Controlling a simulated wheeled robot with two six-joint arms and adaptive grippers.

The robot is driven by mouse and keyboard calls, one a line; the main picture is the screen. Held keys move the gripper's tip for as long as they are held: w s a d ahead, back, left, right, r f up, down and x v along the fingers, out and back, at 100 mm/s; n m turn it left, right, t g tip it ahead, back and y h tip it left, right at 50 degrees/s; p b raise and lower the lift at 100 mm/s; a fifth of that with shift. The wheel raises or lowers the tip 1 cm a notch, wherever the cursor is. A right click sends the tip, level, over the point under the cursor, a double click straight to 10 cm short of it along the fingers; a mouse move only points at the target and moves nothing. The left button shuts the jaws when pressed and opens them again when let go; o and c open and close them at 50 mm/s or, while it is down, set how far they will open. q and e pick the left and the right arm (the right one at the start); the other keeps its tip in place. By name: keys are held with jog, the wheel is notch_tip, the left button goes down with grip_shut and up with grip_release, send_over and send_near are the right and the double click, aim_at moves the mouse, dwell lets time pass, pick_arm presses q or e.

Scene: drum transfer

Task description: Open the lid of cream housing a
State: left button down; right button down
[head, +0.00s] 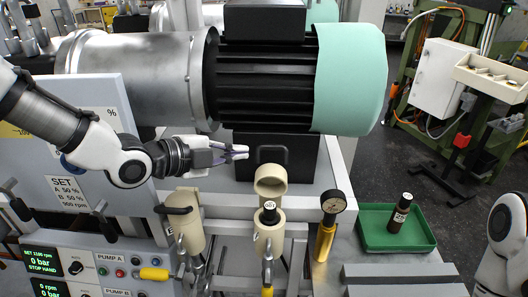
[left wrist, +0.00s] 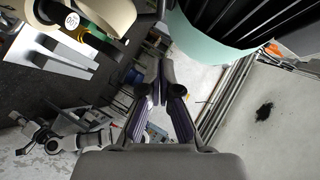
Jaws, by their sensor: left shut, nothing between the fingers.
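Two cream housings stand below the big motor in the head view. The left housing (head: 189,232) has a dark handle on top and looks closed. The right housing (head: 268,240) has its round cream lid (head: 270,181) tipped up behind it, and a dark cartridge (head: 269,213) with a white label sits in its mouth. I cannot read for certain which housing is a. My left gripper (head: 240,152) is shut and empty, behind and above the raised lid, apart from both housings. My right gripper is out of view.
The motor with its green cover (head: 350,78) hangs close above my left gripper. A gauge with a brass body (head: 326,235) stands right of the housings. A green tray (head: 377,240) holds a dark cylinder (head: 400,213). A control panel (head: 75,270) is at lower left.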

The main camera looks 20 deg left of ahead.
aim_at(265, 146)
pick_arm(q)
jog(key=p+x, duration=0.2)
jog(key=x, duration=0.6)
jog(key=shift+w+d+p, duration=0.1)
jog(key=shift+w+p, duration=0.05)
jog(key=shift+p, duration=0.25)
jog(key=shift+w+a+f+p, duration=0.2)
jog(key=shift+w+f+p, duration=0.1)
jog(key=shift+w, duration=0.15)
jog(key=shift+w+a+f+p, duration=0.25)
jog(key=shift+w+p, duration=0.05)
jog(key=shift+w, duration=0.2)
jog(key=shift+w+a+f, duration=0.3)
jog(key=shift+a+f, duration=0.05)
jog(key=shift+d, duration=0.15)
jog(key=shift+d, duration=0.1)
jog(key=shift+w+f+b, duration=0.15)
jog(key=shift+w+b, duration=0.2)
jog(key=shift+w+a+f+b, duration=0.1)
jog(key=shift+w+a+b, duration=0.1)
jog(key=shift+w+b, duration=0.2)
jog(key=shift+w+a+f+b, duration=0.1)
jog(key=shift+w+a+b, duration=0.2)
jog(key=shift+w, duration=0.5)
jog(key=shift+r, duration=0.1)
